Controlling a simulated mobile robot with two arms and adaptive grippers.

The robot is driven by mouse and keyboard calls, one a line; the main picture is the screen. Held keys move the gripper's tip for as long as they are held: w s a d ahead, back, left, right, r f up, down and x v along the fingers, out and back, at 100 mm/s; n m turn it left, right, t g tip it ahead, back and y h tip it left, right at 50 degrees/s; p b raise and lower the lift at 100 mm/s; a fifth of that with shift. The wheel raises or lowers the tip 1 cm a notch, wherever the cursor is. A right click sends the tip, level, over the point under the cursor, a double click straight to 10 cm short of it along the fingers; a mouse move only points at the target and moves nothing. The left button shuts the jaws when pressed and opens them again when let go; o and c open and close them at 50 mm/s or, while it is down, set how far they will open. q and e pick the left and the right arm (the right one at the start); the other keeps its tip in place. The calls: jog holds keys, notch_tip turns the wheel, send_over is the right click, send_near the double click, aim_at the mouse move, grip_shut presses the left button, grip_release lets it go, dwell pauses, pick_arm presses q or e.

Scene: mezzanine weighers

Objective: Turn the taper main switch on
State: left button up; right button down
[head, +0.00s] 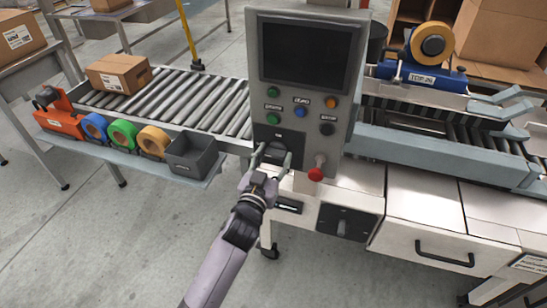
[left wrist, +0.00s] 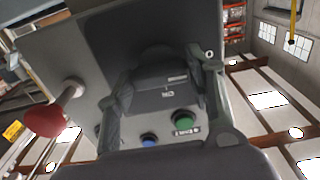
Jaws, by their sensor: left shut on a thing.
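The grey control panel (head: 346,110) stands in the middle of the head view, with a dark screen, several coloured buttons and a dark switch plate at its lower left. My left gripper (head: 270,160) is at this plate, its fingers on either side of the dark switch handle (head: 273,152). In the left wrist view, the dark labelled block (left wrist: 165,92) sits between the two fingers of my left gripper (left wrist: 162,85), and the gripper is shut on it. The fingers partly hide the handle, and its on or off position is unclear. My right gripper is not in view.
A red knob (head: 316,174) sticks out just right of the gripper; it also shows in the left wrist view (left wrist: 45,120). A second dark switch box (head: 346,222) is on the cabinet below. A roller conveyor (head: 215,105) and a shelf with tape rolls (head: 124,134) lie left.

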pick_arm(q)
jog(key=shift+m, duration=0.3)
jog(key=m+p, duration=0.1)
jog(key=m, duration=0.2)
jog(key=shift+m, duration=0.4)
jog(key=m+p, duration=0.1)
jog(key=m, duration=0.3)
jog(key=shift+m, duration=0.3)
jog(key=m, duration=0.8)
jog(key=shift+m+p, duration=0.3)
jog(key=shift+p, duration=0.1)
jog(key=o, duration=1.2)
jog(key=shift+c, duration=0.2)
